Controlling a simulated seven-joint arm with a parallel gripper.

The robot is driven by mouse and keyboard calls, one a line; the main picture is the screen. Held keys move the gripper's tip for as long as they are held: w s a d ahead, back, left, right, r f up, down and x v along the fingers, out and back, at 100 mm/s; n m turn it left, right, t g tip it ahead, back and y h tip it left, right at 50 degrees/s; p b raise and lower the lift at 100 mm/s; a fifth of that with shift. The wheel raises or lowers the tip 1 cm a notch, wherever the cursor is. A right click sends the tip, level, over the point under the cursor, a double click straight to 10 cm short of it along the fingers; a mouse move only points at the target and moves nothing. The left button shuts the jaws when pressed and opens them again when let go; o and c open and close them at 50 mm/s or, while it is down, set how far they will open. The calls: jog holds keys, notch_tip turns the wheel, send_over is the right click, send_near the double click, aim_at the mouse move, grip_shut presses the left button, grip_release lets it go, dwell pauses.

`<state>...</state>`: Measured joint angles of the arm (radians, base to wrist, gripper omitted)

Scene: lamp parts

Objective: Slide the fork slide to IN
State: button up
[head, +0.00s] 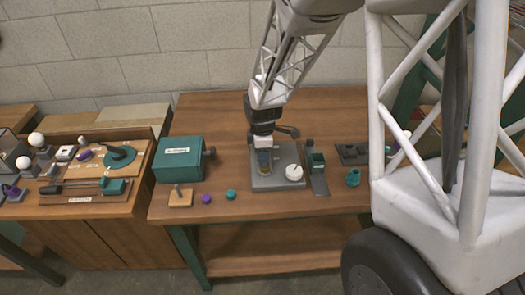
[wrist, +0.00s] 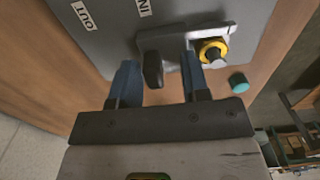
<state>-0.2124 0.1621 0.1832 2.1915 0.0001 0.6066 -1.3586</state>
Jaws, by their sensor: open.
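The grey fixture plate (wrist: 110,45) carries a white OUT label (wrist: 84,15) and a white IN label (wrist: 145,8). On it sits a grey slide piece (wrist: 185,38) with an upright dark knob (wrist: 152,68), which I take for the fork slide. A yellow ring around a dark peg (wrist: 213,51) is at its right end. My gripper (wrist: 159,58) is open, its two blue fingers low over the slide, with the knob between them, close to the left finger. I cannot tell whether they touch. In the head view my gripper (head: 264,168) is over the plate (head: 272,184), partly hiding the slide.
A white round knob (head: 294,172) stands on the plate's right. A dark bracket (head: 317,172) is beside it. The table's front edge is close to the plate.

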jog(key=shift+r, duration=0.15)
jog(key=shift+r, duration=3.75)
jog(key=s+d+r+m+t, duration=0.1)
jog(key=s+d+r+m, duration=0.35)
jog(key=s+r, duration=0.2)
jog(key=s+d+r+m, duration=0.4)
jog(key=s+r+m, duration=0.1)
jog(key=s+r, duration=0.15)
jog(key=s+d+r+m, duration=0.1)
jog(key=s+m, duration=0.3)
jog(key=s, duration=0.4)
jog(key=s+d+r+m+t, duration=0.1)
jog(key=s+d+r+m, duration=0.1)
jog(key=s, duration=0.7)
jog(key=d+m, duration=0.1)
jog(key=m, duration=0.1)
jog(key=shift+d+r+m+t, duration=0.25)
jog(key=shift+d+m+t, duration=0.05)
jog(key=shift+d+m, duration=0.1)
